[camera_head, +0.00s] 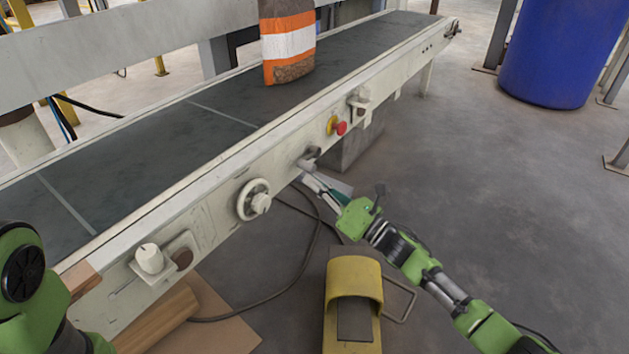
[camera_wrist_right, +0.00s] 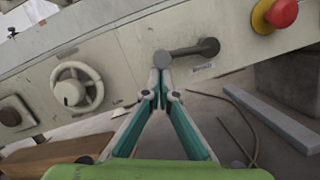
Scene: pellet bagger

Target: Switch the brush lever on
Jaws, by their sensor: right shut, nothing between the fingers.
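The lever (camera_head: 308,158) is on the cream side panel of the conveyor. In the right wrist view the lever (camera_wrist_right: 195,48) has a dark pivot on the right and a round grey knob on its left end, so it lies nearly level. A small label sits below it, too small to read. My right gripper (camera_head: 308,176) is shut and empty, with its fingertips at the knob. In the wrist view the gripper tips (camera_wrist_right: 162,78) are just below the knob; I cannot tell whether they touch it. My left gripper is out of view.
A red stop button (camera_head: 340,128) is right of the lever and a handwheel (camera_head: 254,200) left. A striped bag (camera_head: 289,45) stands on the conveyor belt (camera_head: 205,105). A yellow foot pedal (camera_head: 353,285) and a cable lie on the floor. A blue drum (camera_head: 562,50) stands at back right.

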